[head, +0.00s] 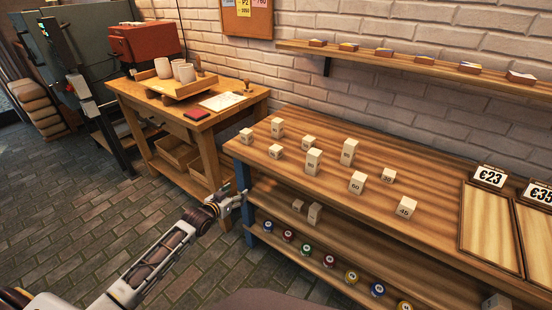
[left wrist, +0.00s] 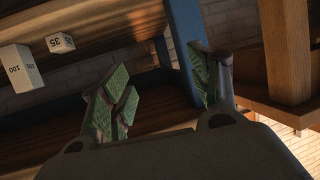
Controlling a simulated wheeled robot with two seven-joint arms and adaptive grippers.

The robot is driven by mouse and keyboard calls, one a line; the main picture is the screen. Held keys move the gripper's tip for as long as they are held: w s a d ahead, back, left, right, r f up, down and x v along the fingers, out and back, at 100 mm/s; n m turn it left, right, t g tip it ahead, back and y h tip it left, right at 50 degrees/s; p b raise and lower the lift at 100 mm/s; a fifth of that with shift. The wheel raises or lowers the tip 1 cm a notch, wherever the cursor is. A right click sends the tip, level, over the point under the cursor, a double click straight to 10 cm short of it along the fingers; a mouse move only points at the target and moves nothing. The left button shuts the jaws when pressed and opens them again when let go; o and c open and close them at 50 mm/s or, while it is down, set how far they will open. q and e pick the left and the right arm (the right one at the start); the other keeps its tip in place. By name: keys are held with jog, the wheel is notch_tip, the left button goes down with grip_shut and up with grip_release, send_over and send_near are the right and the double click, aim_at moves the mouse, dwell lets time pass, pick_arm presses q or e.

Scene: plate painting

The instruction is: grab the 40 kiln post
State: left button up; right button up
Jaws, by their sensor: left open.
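Several pale kiln posts stand on the wooden bench (head: 300,185) in the head view. I can read a 60 post (head: 357,183) and a 45 post (head: 405,207); the other labels are too small, so I cannot tell which is the 40 post. Two more posts (head: 315,213) sit on the shelf below; the left wrist view shows them as a 100 post (left wrist: 19,70) and a 35 post (left wrist: 59,43). My left gripper (head: 236,198) is open and empty by the bench's blue left leg, below the top. Its green-padded fingers (left wrist: 158,95) are spread. My right gripper is out of view.
The blue leg (left wrist: 181,65) stands close to my left fingers. Colored jars (head: 305,249) line the lower shelf. A side table (head: 222,112) with a tray of cups (head: 185,74) stands left. Price boards (head: 487,225) lie on the bench's right end.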

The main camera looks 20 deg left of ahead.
pick_arm(q)
jog(key=d+r+m+t+h+b, duration=0.15)
jog(key=d+r, duration=0.25)
jog(key=r, duration=0.5)
jog(key=t+h+b, duration=0.1)
jog(key=h+b, duration=0.2)
send_near(274, 149)
jog(key=s, duration=0.3)
jog(key=shift+w+a+m+y, duration=0.2)
jog(key=shift+a+m+y, duration=0.1)
jog(key=shift+m, duration=0.15)
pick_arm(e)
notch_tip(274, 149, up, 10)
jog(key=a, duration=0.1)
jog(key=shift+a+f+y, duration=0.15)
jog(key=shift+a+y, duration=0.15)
pick_arm(q)
jog(key=shift+w, duration=0.15)
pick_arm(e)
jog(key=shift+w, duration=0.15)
